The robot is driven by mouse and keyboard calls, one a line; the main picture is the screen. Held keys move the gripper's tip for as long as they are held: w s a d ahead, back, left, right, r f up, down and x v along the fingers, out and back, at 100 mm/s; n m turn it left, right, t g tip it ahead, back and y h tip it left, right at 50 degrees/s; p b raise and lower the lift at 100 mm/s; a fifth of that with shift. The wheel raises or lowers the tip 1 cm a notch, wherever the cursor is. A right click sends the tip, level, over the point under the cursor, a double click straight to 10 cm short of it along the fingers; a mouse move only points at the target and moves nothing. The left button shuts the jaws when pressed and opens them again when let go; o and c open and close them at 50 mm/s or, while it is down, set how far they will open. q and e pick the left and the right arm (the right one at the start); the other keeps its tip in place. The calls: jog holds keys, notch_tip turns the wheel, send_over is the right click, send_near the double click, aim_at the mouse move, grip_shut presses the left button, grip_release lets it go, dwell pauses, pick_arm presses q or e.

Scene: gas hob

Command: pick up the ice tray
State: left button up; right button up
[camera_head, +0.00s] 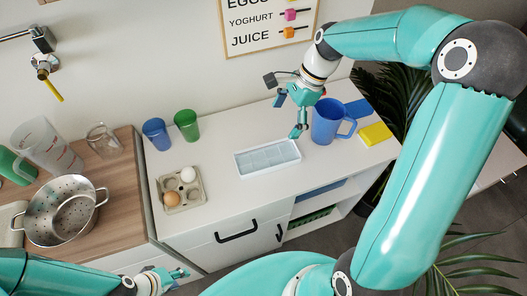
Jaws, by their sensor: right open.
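The ice tray (267,158) is a pale bluish-white rectangular tray with compartments. It lies flat on the white counter (225,190), near its front edge. My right gripper (289,117) is open and empty. It is above and behind the tray's right end in the picture, with one fingertip close to the tray's far right corner. I cannot tell whether they touch. My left gripper (179,275) is low at the bottom left, in front of the cabinet and away from the tray. Its jaws are too small to read.
A blue jug (325,125) stands just right of my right gripper, with a yellow sponge (375,134) beyond it. An egg carton (181,203) and blue (156,134) and green (186,125) cups stand left of the tray. A colander (60,225) sits on the wooden top.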

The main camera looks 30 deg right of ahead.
send_near(263, 161)
jog(key=shift+s+a+f+p, duration=0.1)
jog(key=shift+a+f+p, duration=0.2)
jog(key=shift+a+f, duration=0.4)
jog(key=shift+d+p+x, duration=0.2)
jog(key=shift+p+x, duration=0.1)
jog(key=shift+x, duration=1.05)
jog(key=shift+d+p+x, duration=0.2)
jog(key=shift+p+x, duration=0.1)
jog(key=shift+x, duration=1)
jog(key=shift+f, duration=0.15)
jog(key=shift+c, duration=0.3)
jog(key=c, duration=1.1)
